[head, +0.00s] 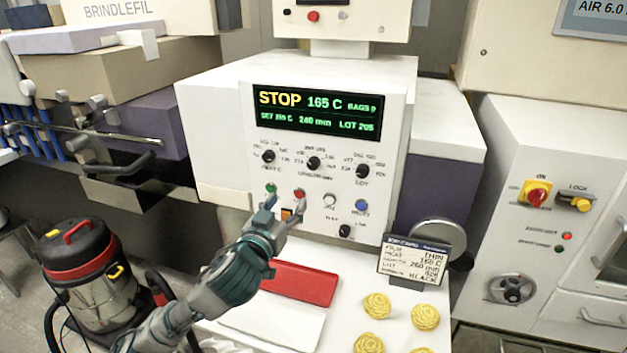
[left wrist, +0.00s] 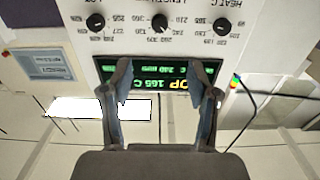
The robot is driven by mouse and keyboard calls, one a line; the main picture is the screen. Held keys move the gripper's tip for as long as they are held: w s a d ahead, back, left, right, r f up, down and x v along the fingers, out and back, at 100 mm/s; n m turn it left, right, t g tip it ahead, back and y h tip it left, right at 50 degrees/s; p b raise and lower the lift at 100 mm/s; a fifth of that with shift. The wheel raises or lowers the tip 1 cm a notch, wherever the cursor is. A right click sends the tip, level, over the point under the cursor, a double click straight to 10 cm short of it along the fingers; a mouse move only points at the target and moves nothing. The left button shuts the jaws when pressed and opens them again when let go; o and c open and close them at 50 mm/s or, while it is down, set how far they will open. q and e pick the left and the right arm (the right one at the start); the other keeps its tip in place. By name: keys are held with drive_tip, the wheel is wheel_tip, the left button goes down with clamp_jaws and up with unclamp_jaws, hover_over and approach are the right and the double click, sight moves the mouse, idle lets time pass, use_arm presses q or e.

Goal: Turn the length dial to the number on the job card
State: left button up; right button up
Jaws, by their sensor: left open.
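The length dial (head: 314,163) is the middle of three black knobs on the white panel, and it also shows in the left wrist view (left wrist: 160,24). Its pointer is too small to read surely. The job card (head: 413,259) at the right of the shelf reads heat 165 C and length 260 mm. The display (head: 317,113) reads STOP, 165 C and 240 mm. My left gripper (head: 284,205) is open and empty, below the length dial and in front of the button row. In the left wrist view its fingers (left wrist: 162,66) stand apart, short of the dial.
The heat knob (head: 268,156) and lot knob (head: 362,171) flank the length dial. Coloured buttons (head: 361,205) and a small black knob (head: 345,231) sit below. A red pad (head: 301,282) and yellow coils (head: 376,305) lie on the white shelf. A vacuum cleaner (head: 88,275) stands left.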

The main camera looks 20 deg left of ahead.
sight(312, 166)
use_arm(q)
drive_tip(key=w, duration=1.1)
drive_tip(key=w+d, duration=0.1)
drive_tip(key=w, duration=0.4)
drive_tip(key=shift+w, duration=0.15)
drive_tip(key=shift+w+a, duration=0.4)
drive_tip(key=shift+c, duration=0.3)
drive_tip(key=shift+d, duration=0.25)
clamp_jaws()
